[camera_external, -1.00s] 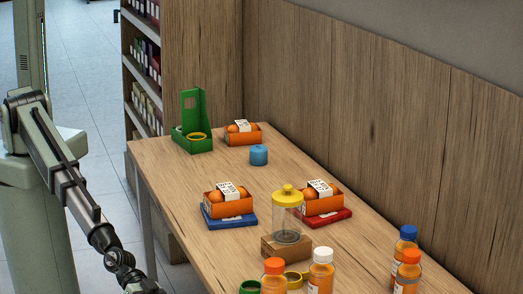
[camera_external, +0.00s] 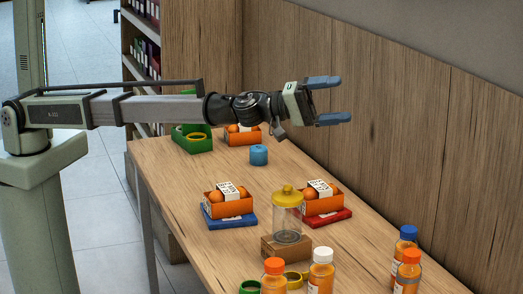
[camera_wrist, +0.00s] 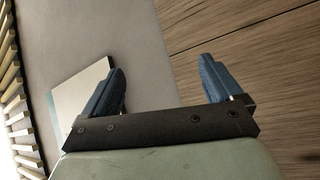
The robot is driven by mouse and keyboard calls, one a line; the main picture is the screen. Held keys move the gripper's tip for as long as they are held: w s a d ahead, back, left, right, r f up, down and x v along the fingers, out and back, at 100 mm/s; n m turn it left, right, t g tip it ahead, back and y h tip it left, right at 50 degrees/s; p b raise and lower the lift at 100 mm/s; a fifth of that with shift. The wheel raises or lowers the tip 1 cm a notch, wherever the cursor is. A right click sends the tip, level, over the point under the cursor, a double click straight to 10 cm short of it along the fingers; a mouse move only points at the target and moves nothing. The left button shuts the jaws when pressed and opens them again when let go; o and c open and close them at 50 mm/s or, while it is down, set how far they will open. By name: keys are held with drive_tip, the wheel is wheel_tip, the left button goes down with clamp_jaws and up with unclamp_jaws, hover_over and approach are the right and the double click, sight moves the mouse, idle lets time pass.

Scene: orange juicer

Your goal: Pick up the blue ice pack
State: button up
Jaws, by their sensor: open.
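A flat blue slab (camera_external: 232,222), which looks like the ice pack, lies on the table in the external view. An orange crate of oranges (camera_external: 228,204) rests on top of it and hides most of its upper face. My gripper (camera_external: 338,100) is high above the table, near the wooden wall panel, with its blue fingers spread and nothing between them. It also shows open and empty in the wrist view (camera_wrist: 163,80). The slab is well below and to the left of the gripper and is not in the wrist view.
A red slab (camera_external: 340,215) under another crate and a yellow-lidded jar (camera_external: 287,220) stand right of the blue slab. Bottles (camera_external: 320,270) crowd the front. The table left of the slab is clear.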

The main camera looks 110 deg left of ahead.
drive_tip(key=a+m+g+h, duration=0.2)
drive_tip(key=a+h, duration=0.1)
drive_tip(key=a, duration=0.8)
drive_tip(key=n+g+y, duration=0.2)
drive_tip(key=n+g, duration=0.4)
drive_tip(key=g, duration=1.2)
hover_over(259, 148)
drive_tip(key=f, duration=3)
drive_tip(key=shift+d+f, duration=0.25)
drive_tip(key=shift+f, duration=0.15)
drive_tip(key=shift+s+a+f, duration=0.1)
drive_tip(key=shift+a+f, duration=0.1)
drive_tip(key=shift+f, duration=1.5)
drive_tip(key=shift+s+a+f, duration=0.1)
drive_tip(key=shift+a+f, duration=0.1)
drive_tip(key=shift+f, duration=1.45)
drive_tip(key=shift+c, duration=0.2)
